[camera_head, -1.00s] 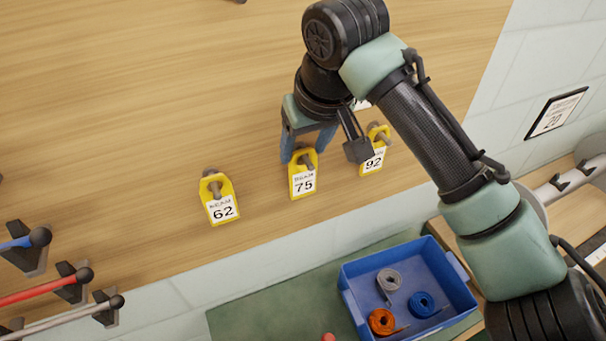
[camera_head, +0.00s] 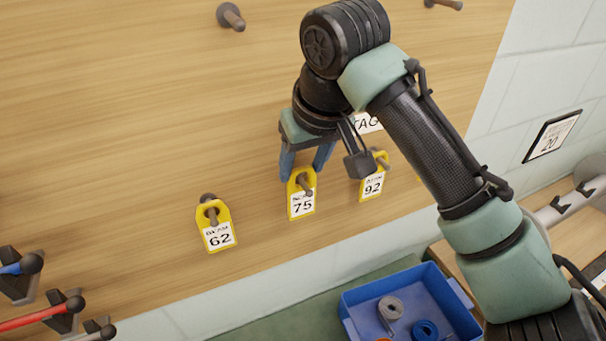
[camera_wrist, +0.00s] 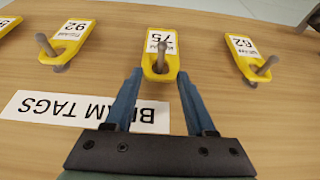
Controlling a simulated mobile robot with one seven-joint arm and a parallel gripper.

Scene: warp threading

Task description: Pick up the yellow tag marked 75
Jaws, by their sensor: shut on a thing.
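The yellow tag marked 75 (camera_head: 302,206) hangs on a peg on the wooden board, between two other yellow tags. My gripper (camera_head: 301,174) has its blue fingers on both sides of the tag's top end. In the wrist view the tag (camera_wrist: 161,46) appears upside down, with the peg through its hole. There the fingertips (camera_wrist: 160,75) sit at the tag's left and right edges and are shut on it.
The tag marked 62 (camera_head: 219,236) hangs to the left and the tag marked 92 (camera_head: 372,187) to the right, each on a peg. A blue bin (camera_head: 362,301) with coiled bands stands below. Rods on brackets (camera_head: 66,308) are at lower left.

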